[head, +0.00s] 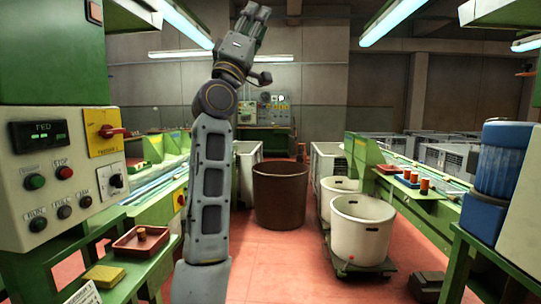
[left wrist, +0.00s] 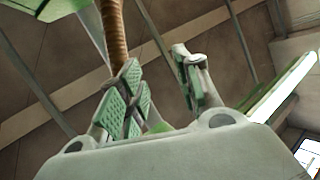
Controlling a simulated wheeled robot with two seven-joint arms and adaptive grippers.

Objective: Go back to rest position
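My left arm stands upright in the middle of the head view, and my left gripper (head: 255,14) points up near the top edge. In the left wrist view the two green-padded fingers of the gripper (left wrist: 158,62) are spread apart with nothing between them. The gripper is far above the benches and touches nothing that I can see. My right gripper is in neither view. A cork stopper (head: 141,234) sits in a red tray (head: 122,247) on the green bench at the lower left.
A control panel (head: 60,170) stands close on the left. A brown bin (head: 280,196) and a white tub (head: 361,232) stand ahead. A blue machine (head: 503,158) is at far right. Red floor between is partly clear. Lamps (head: 393,20) hang overhead.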

